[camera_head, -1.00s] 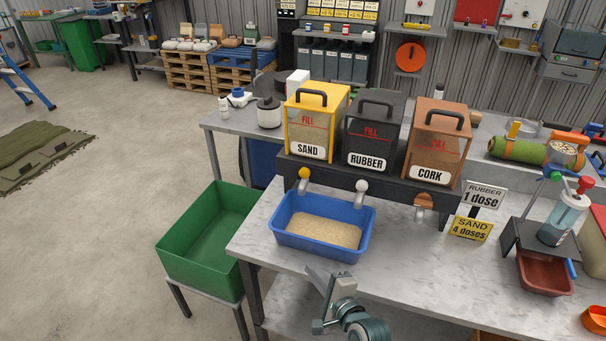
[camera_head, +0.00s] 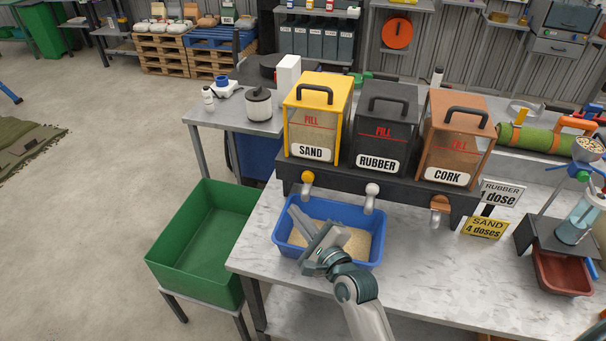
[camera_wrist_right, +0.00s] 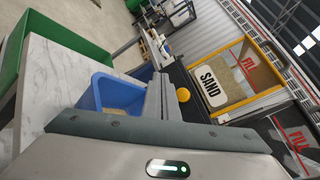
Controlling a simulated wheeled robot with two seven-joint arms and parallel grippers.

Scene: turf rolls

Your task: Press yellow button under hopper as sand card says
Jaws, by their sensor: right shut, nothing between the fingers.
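The yellow button (camera_head: 307,177) sits on the front of the black stand under the yellow SAND hopper (camera_head: 311,130). It also shows in the right wrist view (camera_wrist_right: 183,94), just right of my fingers. My right gripper (camera_head: 295,212) is shut and empty, over the left part of the blue tub (camera_head: 374,245), its tips below and slightly left of the button. A gap seems to remain between tips and button. Tan sand lies in the tub, partly hidden by my gripper. The yellow sand card (camera_head: 485,228) reads "SAND 4 doses". My left gripper is out of view.
The RUBBER hopper (camera_head: 380,135) and CORK hopper (camera_head: 452,145) stand to the right, with a white button (camera_head: 372,190) under RUBBER. A white card (camera_head: 502,192) reads "RUBBER 1 dose". A green bin (camera_head: 165,262) stands left of the bench (camera_head: 420,270). The bench front is clear.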

